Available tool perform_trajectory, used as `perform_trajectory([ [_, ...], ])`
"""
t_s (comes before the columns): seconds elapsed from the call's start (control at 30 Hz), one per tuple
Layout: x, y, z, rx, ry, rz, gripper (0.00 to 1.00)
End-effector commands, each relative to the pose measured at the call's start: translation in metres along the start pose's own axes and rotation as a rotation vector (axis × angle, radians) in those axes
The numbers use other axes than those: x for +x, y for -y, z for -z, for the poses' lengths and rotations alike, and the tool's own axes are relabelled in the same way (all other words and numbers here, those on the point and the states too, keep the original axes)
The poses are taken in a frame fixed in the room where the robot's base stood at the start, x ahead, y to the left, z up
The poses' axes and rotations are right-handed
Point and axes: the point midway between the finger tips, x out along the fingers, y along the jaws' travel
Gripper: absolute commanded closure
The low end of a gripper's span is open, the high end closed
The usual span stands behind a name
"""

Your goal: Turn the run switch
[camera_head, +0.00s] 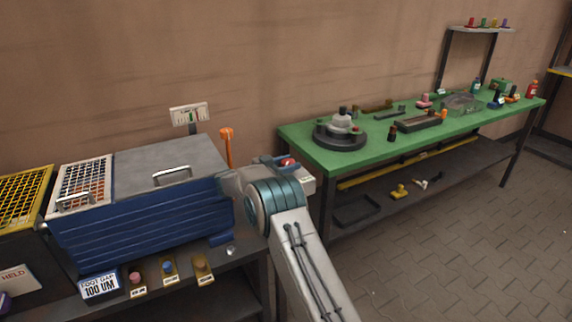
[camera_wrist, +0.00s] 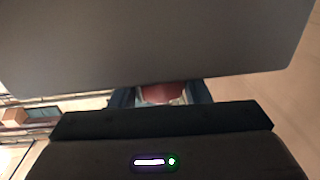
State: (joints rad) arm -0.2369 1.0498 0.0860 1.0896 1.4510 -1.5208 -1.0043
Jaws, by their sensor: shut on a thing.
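A red knob (camera_head: 287,163), which looks like the run switch, sits on a pale grey box (camera_head: 303,178) at the right end of the blue machine. My gripper (camera_head: 278,161) is at this knob, its bluish fingers on either side of it. In the wrist view a red piece (camera_wrist: 165,94) shows between the two blue fingers, and my gripper is shut on it. A large grey surface hides most of the knob in that view. The knob's angle and any markings cannot be made out.
The blue machine (camera_head: 145,228) has a grey lid (camera_head: 150,160) and an upright orange-topped lever (camera_head: 227,147) close to my arm. Small knobbed pieces (camera_head: 168,268) stand on the ledge in front. A green bench (camera_head: 300,142) with several parts stands right; floor beyond is clear.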

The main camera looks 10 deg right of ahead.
Motion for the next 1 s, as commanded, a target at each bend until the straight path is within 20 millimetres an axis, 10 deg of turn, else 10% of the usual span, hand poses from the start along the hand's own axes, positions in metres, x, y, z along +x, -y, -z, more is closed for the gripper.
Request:
perform_trajectory([
  [0.07,0.002,-0.002,-0.001,-0.003,0.000,-0.006,0.81],
  [0.1,0.002,-0.002,-0.001,-0.003,0.000,-0.006,0.52],
  [0.17,0.002,-0.002,-0.001,-0.002,0.000,-0.006,0.36],
  [0.57,-0.010,0.001,-0.001,-0.001,0.001,0.003,0.36],
  [1.0,-0.101,0.000,-0.002,-0.001,0.000,0.003,0.36],
])
